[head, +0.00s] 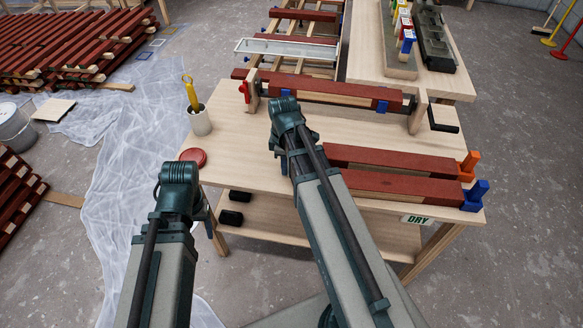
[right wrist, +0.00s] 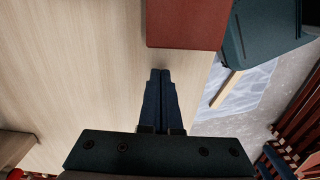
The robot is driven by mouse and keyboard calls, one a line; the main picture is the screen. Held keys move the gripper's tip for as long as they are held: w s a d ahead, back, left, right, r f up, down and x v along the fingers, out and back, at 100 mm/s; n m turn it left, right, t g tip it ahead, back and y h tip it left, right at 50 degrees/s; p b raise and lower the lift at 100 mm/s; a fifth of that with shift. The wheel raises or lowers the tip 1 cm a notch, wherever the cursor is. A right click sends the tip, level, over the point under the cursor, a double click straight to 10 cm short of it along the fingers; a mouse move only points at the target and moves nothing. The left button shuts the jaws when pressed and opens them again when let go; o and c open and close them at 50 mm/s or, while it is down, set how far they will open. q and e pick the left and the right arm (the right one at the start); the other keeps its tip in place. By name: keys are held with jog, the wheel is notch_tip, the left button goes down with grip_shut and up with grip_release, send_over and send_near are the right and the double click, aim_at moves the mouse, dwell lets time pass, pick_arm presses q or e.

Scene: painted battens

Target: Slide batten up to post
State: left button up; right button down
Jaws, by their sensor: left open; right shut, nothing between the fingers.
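Two red-painted battens lie side by side at the front right of the table, a rear one (head: 390,160) and a front one (head: 405,186). An orange post (head: 469,165) stands at the right end of the rear one and a blue post (head: 476,195) at the right end of the front one. My right gripper (right wrist: 160,75) is shut and empty, low over the table, with its fingertips just short of a red batten end (right wrist: 187,24). My left gripper (head: 206,212) is open, mostly hidden, left of the table.
Another batten (head: 345,92) lies at the back of the table between wooden uprights. A cup with a yellow tool (head: 200,121) and a red lid (head: 193,157) are at the table's left. A DRY label (head: 417,219) marks the front edge. Batten stacks (head: 80,50) stand left.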

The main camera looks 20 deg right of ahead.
notch_tip(320, 180, up, 10)
jog(key=p, duration=1)
jog(key=shift+w+a, duration=0.2)
jog(key=shift+a, duration=0.1)
jog(key=s+a+m, duration=0.3)
jog(key=s+a, duration=0.2)
jog(key=a, duration=0.3)
jog(key=s+a+m+h, duration=0.1)
jog(key=s+a+m, duration=0.3)
jog(key=a, duration=0.5)
jog(key=shift+s, duration=1.15)
